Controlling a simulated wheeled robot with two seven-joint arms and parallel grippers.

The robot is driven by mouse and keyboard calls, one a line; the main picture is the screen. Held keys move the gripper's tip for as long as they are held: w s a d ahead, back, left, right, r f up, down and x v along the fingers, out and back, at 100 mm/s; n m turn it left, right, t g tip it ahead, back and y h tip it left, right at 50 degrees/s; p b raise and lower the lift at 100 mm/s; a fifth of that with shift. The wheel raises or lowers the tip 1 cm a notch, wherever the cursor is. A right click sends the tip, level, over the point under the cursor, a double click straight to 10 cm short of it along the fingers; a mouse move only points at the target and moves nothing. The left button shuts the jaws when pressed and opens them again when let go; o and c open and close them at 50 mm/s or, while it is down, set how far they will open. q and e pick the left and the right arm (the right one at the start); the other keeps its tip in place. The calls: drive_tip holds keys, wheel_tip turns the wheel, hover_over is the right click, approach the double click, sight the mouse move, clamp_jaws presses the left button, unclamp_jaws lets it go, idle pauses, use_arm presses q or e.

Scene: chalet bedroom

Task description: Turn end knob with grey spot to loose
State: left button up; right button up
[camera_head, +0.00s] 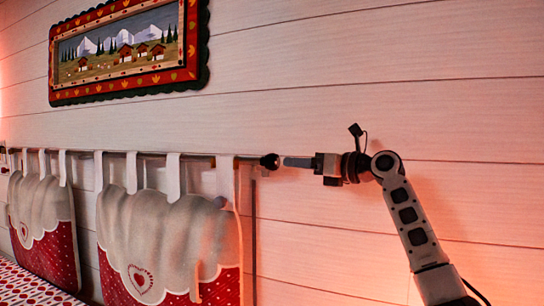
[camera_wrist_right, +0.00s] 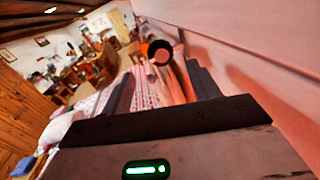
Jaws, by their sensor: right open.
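The dark round end knob (camera_head: 269,161) sits on the right end of the thin rod (camera_head: 140,153) along the wall. In the right wrist view the knob (camera_wrist_right: 160,52) shows end-on as a dark ring around a paler brownish centre. I cannot make out a grey spot. My right gripper (camera_head: 285,161) comes in from the right, level with the knob, its fingertips close to it with a small gap. In the wrist view its two fingers (camera_wrist_right: 163,88) stand apart with nothing between them, and the knob appears beyond the tips. My left gripper is out of view.
Two red and cream heart cushions (camera_head: 172,240) (camera_head: 42,225) hang from the rod by white loops. A framed chalet picture (camera_head: 128,50) hangs above. The pale plank wall (camera_head: 330,110) runs close behind my right gripper. A patterned bed cover (camera_head: 30,285) lies at lower left.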

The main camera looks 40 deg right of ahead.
sight(277, 162)
drive_tip(key=p+x, duration=0.2)
drive_tip(key=x, duration=0.7)
drive_tip(key=shift+w+p, duration=0.15)
drive_tip(key=shift+p, duration=0.15)
drive_tip(key=c, duration=1)
